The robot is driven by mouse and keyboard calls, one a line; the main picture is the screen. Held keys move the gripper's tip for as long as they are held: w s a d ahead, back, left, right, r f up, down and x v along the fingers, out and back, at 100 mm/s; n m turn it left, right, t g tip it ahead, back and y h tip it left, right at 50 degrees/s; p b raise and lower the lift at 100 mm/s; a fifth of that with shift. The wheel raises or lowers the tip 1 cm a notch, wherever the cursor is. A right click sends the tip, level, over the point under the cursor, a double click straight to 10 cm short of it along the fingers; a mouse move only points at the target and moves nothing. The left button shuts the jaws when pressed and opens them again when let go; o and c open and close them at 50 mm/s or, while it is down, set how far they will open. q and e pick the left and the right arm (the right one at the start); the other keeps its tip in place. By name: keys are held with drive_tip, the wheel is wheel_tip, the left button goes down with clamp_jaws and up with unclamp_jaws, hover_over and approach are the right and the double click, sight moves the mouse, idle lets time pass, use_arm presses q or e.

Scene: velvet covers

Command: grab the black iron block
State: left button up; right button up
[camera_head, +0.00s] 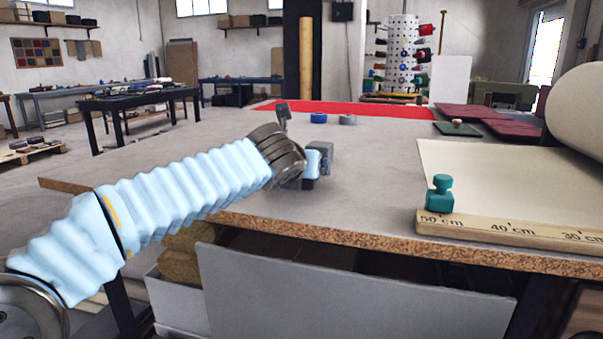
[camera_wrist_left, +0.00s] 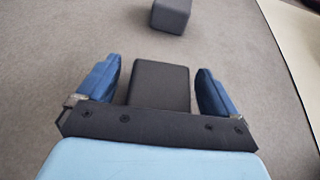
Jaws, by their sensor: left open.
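My left gripper (camera_wrist_left: 160,88) is open, with a blue finger on each side, low over the grey table. It also shows in the head view (camera_head: 312,165), partly hidden by its own wrist. A black block (camera_wrist_left: 160,78) lies between the fingers in the left wrist view, with a gap on each side; its near end is hidden by the gripper's base. A second dark grey block (camera_wrist_left: 171,16) lies farther out, beyond the fingertips. In the head view a grey block (camera_head: 326,147) shows just behind the gripper. My right gripper is not in view.
A blue ring (camera_head: 318,117) and a grey ring (camera_head: 347,119) lie farther back, before a red cloth (camera_head: 390,109). At right are a teal-knobbed stamp (camera_head: 439,195), a wooden ruler (camera_head: 480,227) and a cream sheet (camera_head: 500,175). The table's middle is clear.

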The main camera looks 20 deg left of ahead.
use_arm(q)
drive_tip(key=shift+w+f, duration=0.3)
drive_tip(key=shift+w, duration=0.35)
drive_tip(key=c, duration=1.6)
drive_tip(key=shift+r, duration=0.15)
clamp_jaws()
drive_tip(key=shift+r, duration=0.1)
